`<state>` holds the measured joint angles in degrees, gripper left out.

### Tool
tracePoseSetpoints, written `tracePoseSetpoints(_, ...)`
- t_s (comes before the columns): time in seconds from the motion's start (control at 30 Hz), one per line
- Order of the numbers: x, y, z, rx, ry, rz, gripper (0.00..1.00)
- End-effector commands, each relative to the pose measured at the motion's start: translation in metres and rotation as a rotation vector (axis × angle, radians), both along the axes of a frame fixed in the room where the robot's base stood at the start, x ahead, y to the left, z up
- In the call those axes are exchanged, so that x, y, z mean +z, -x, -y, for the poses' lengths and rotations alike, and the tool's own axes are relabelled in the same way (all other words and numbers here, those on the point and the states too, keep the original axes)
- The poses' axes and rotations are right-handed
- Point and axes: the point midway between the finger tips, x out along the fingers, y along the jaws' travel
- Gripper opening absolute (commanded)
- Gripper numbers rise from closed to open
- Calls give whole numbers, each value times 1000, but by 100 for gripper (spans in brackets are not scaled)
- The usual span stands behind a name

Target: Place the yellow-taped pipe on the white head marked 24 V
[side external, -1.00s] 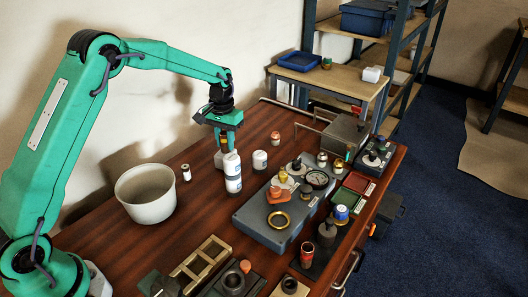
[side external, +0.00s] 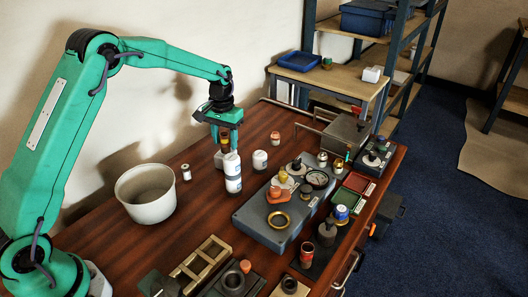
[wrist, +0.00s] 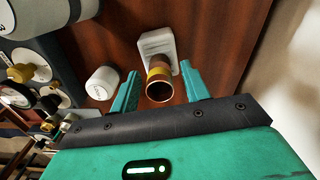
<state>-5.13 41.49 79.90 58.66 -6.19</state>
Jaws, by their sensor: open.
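The yellow-taped pipe (wrist: 160,76) is a short copper tube standing on a pale labelled block (wrist: 157,44). The wrist view looks toward its open end, with the yellow band just below the rim. My gripper (wrist: 160,68) is open, with one finger on each side of the pipe and visible gaps between. In the side view the pipe (side external: 225,145) shows below my gripper (side external: 225,135). A short white cylinder (side external: 260,160) stands just right of it, and a taller white one with blue markings (side external: 232,172) stands in front. I cannot read a 24 V mark on either.
A grey fixture plate (side external: 246,226) with fittings and a gauge lies to the right. A white tub (side external: 146,194) stands at left, with a small jar (side external: 186,172) beside it. A small copper-coloured piece (side external: 275,138) stands behind. Bare wood lies around the tub.

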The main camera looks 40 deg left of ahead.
Motion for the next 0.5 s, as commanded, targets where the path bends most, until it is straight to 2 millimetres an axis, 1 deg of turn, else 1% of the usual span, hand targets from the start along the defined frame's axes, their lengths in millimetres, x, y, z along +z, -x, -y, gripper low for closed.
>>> tracePoseSetpoints(0.27, 36, -1, 0, 0, 0, 5, 46)
tracePoseSetpoints(0.5, 76, -1, 0, 0, 0, 5, 46)
